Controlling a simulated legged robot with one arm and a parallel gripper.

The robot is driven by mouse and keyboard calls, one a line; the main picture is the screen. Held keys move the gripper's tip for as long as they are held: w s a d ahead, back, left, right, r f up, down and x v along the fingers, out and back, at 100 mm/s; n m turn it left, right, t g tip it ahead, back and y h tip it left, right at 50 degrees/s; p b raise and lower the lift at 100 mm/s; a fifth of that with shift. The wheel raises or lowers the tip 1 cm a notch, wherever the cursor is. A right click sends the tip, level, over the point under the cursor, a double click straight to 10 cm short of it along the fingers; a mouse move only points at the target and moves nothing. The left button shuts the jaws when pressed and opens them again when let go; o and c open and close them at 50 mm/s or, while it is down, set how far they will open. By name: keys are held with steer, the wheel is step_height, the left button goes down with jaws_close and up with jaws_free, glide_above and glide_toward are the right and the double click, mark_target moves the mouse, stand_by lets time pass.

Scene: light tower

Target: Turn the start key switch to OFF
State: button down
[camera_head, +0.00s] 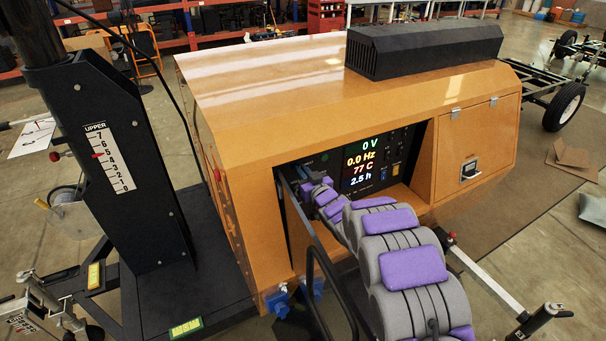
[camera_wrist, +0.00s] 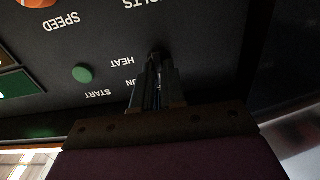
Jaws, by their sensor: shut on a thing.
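The start key switch is on the black control panel (camera_wrist: 85,45), among upside-down labels reading START, HEAT and a partly covered "UN". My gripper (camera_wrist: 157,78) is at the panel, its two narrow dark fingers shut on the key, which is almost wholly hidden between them. I cannot read the key's angle, and no OFF label shows. In the head view my gripper (camera_head: 308,187) reaches into the orange cabinet's opening at the left of the panel, and my arm covers the switch.
A green round button (camera_wrist: 86,73) and an orange-red knob (camera_wrist: 38,3) sit on the panel to the left. The lit display (camera_head: 362,163) reads 0 V, 0.0 Hz, 77 C, 2.5 h. The orange cabinet (camera_head: 250,115) walls in the opening; a black mast (camera_head: 105,150) stands left.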

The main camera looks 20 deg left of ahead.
stand_by(0.5)
steer(key=c, duration=1.2)
jaws_free()
steer(key=shift+w+d+f, duration=0.1)
steer(key=shift+w+f, duration=0.05)
steer(key=p+v, duration=0.2)
steer(key=v, duration=1.5)
